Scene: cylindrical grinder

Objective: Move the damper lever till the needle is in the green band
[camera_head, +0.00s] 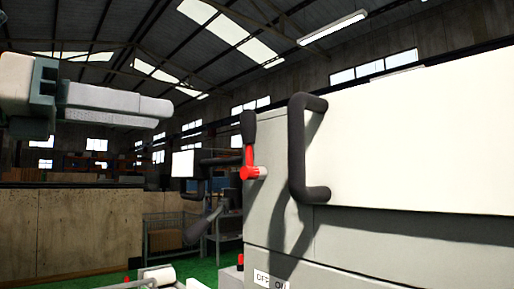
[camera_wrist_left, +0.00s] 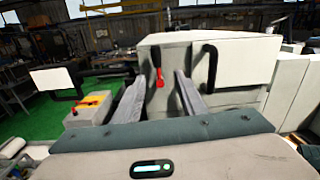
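The damper lever (camera_head: 249,146), red with a black grip, stands upright on the left side of the grey machine cabinet. It also shows in the left wrist view (camera_wrist_left: 158,72), beyond and between my fingers. My left gripper (camera_head: 165,107) is high at the left in the head view, apart from the lever. In the left wrist view its two grey fingers (camera_wrist_left: 159,84) are spread with nothing between them. I cannot make out a gauge, needle or green band in either view. My right gripper is not in view.
A black handle (camera_head: 298,150) sticks out of the white cabinet cover (camera_head: 420,140), right of the lever. A white-faced panel (camera_head: 182,164) on a dark arm stands left of the lever. A box with a yellow top (camera_wrist_left: 92,103) is at the lower left in the wrist view.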

